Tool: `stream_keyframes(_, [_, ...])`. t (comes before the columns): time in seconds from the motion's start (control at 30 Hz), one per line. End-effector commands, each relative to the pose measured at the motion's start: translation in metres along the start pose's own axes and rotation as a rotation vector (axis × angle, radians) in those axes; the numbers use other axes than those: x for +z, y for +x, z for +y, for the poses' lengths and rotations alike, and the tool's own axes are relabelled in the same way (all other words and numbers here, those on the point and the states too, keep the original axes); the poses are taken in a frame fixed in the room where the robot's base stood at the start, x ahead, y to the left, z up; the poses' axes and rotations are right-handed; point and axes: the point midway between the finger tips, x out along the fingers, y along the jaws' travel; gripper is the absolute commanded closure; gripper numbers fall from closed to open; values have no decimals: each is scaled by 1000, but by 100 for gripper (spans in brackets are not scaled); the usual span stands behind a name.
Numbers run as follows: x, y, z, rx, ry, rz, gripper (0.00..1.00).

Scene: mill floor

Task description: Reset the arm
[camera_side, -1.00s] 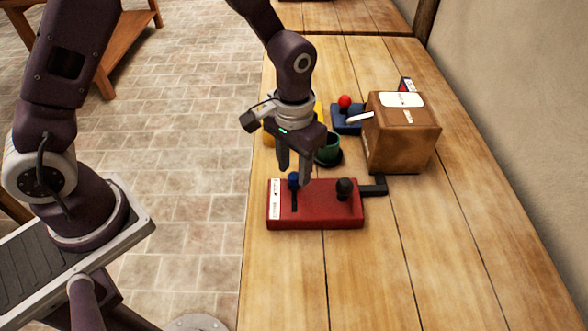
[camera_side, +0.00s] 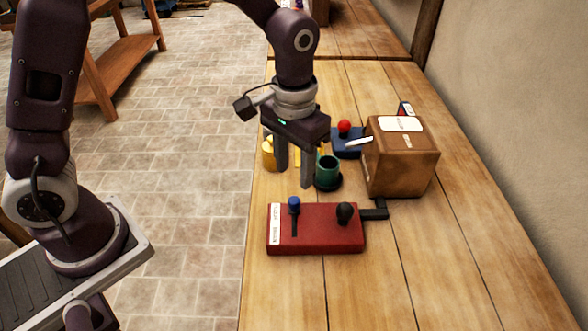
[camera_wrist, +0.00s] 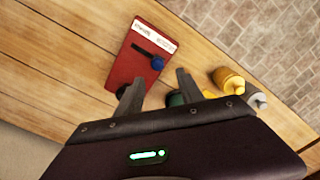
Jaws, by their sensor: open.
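My gripper (camera_side: 294,177) points down with its two fingers apart and nothing between them. It is above the far edge of a red box (camera_side: 325,236), clear of it. The box has a blue-knobbed lever (camera_side: 294,202) in a dark slot and a black knob (camera_side: 345,212). In the wrist view, the red box (camera_wrist: 131,60) and its blue knob (camera_wrist: 157,62) lie beyond the open fingers (camera_wrist: 158,82).
A green cup (camera_side: 327,170) on a dark saucer stands close behind the fingers. A yellow item (camera_side: 269,153) is partly hidden at left. A brown carton (camera_side: 401,163) and a blue base with a red ball (camera_side: 345,128) stand behind. The near wooden table (camera_side: 430,270) is clear.

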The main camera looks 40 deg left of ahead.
Motion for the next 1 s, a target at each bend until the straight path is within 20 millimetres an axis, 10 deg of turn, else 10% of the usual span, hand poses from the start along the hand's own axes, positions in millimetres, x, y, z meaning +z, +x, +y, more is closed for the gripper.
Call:
stream_keyframes(0.17, [12, -40, -15, 15, -3, 65, 55])
stream_keyframes(0.43, [119, -144, -72, 28, -4, 337, 55])
stream_keyframes(0.63, [178, -150, -88, 6, -1, 466, 55])
stream_keyframes(1.0, [188, -149, -90, 1, 2, 488, 55])
